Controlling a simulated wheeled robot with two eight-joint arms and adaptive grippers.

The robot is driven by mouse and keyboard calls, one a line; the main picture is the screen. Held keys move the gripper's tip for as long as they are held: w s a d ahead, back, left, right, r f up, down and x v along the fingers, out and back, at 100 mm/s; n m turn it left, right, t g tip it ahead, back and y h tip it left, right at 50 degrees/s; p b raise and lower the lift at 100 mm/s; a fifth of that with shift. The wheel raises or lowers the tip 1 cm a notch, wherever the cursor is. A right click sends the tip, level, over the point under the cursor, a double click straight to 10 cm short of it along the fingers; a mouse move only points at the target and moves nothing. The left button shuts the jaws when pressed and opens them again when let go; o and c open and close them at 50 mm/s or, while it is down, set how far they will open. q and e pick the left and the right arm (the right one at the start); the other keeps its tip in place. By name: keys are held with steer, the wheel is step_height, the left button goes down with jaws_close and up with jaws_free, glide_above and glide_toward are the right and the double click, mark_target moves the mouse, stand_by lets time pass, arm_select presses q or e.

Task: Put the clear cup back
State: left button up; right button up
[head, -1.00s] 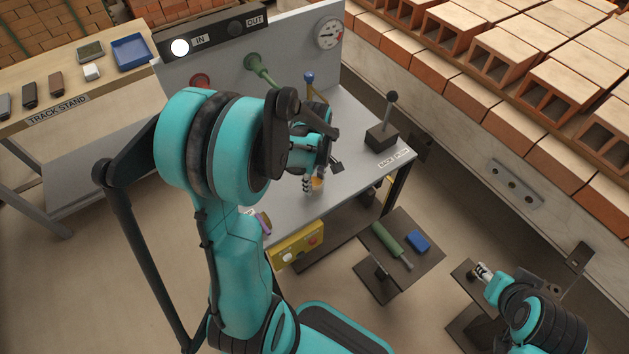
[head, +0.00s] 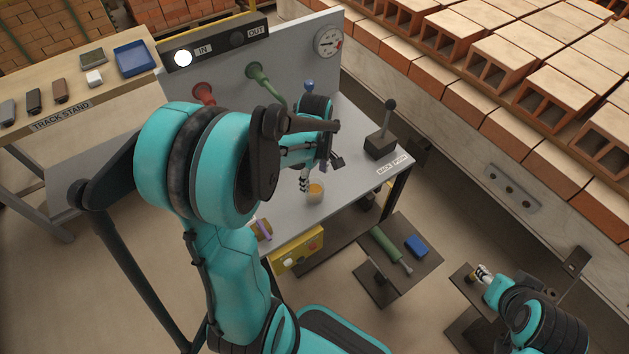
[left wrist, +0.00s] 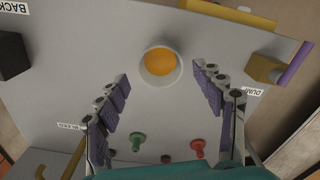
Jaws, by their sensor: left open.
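The clear cup (head: 315,191) stands upright on the grey bench (head: 352,158), near its front edge, with orange contents. In the left wrist view the cup (left wrist: 160,66) is seen from above, beyond and between the fingertips. My left gripper (head: 305,180) is open; its two fingers (left wrist: 161,83) are spread wide with nothing between them. In the head view the gripper is just behind and left of the cup, and I cannot tell whether it touches it. My right gripper (head: 483,272) is at the lower right, away from the bench; its jaws are too small to read.
A black lever box (head: 380,145) stands on the bench's right side. Red (head: 203,94) and green (head: 265,80) horn-shaped fittings stick out of the back panel. A yellow box (head: 297,250) hangs at the front edge. A low stand (head: 400,270) holds a green tool and blue block.

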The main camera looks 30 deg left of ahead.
arm_select(q)
step_height(320, 180, up, 7)
steer(key=p, duration=0.2)
steer(key=s+d+r+m+t, duration=0.3)
steer(key=d+m, duration=0.3)
steer(key=m, duration=0.3)
steer(key=s+d+r+m+t, duration=0.3)
steer(key=d+m, duration=0.3)
steer(key=m, duration=0.3)
steer(key=shift+s+d+r+t, duration=0.2)
steer(key=shift+s+r+t, duration=0.15)
steer(key=shift+s+t, duration=0.35)
steer(key=shift+s, duration=0.1)
